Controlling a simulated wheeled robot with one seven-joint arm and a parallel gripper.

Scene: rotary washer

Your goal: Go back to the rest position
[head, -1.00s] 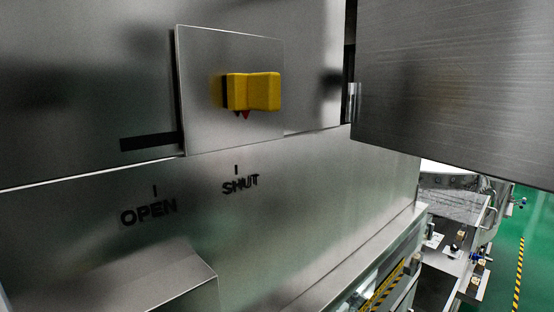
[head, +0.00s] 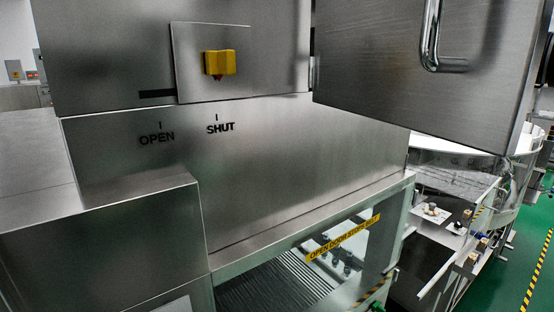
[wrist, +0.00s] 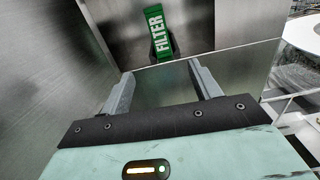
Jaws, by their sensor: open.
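My gripper (wrist: 165,88) shows in the wrist view with its two grey fingers spread apart and nothing between them. It is not in the head view. Beyond the fingertips, the wrist view shows a steel surface and a green label (wrist: 158,32) reading FILTER. In the head view a yellow knob (head: 220,62) sits on a square steel plate (head: 260,60) on the washer. Its red pointer is above the word SHUT (head: 220,128); the word OPEN (head: 157,139) is to the left.
A steel door or panel (head: 390,70) with a bar handle (head: 431,40) juts out at the upper right. A steel box (head: 110,240) stands at the lower left. A yellow warning strip (head: 343,239) marks a window below. Green floor (head: 510,255) is clear at the right.

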